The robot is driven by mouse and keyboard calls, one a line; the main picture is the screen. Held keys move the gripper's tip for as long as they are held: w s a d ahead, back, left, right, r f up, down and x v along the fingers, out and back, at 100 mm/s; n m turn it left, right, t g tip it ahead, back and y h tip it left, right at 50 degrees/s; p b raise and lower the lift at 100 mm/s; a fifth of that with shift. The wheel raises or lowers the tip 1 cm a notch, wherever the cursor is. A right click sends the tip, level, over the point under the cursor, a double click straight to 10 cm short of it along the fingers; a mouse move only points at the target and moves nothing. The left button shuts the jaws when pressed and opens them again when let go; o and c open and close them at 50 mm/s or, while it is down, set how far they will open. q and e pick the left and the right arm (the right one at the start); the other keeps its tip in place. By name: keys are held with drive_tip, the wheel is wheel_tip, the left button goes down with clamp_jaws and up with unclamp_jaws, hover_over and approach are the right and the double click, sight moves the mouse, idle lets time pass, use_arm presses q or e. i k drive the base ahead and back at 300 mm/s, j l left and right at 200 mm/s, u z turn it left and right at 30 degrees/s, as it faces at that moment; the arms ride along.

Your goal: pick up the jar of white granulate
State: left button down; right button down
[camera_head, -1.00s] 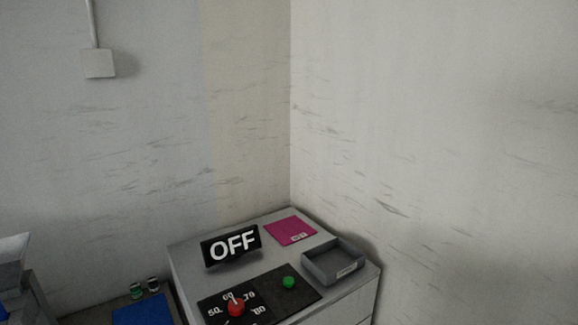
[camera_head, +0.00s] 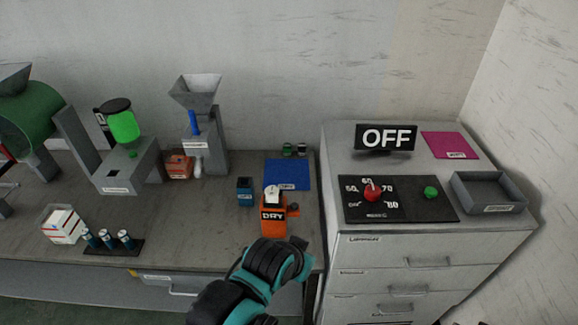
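Two small jars stand side by side at the back right of the bench, behind a blue mat (camera_head: 287,176). The left jar (camera_head: 288,149) looks green. The right jar (camera_head: 302,149) looks dark and pale and may be the jar of white granulate, but it is too small to be sure. One of my teal and black arms reaches up from the bottom centre, in front of an orange unit marked DRY (camera_head: 272,222) with a white top. I cannot make out any gripper fingers, and nothing is seen held.
A grey cabinet (camera_head: 420,255) with an OFF sign (camera_head: 387,138), dial panel and grey tray (camera_head: 490,192) stands at the right. A small blue container (camera_head: 245,192), a grey hopper machine (camera_head: 196,95), a green-topped machine (camera_head: 124,127) and a vial rack (camera_head: 112,248) stand on the bench.

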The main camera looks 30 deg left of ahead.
sight(272, 193)
drive_tip(key=u, duration=1.2)
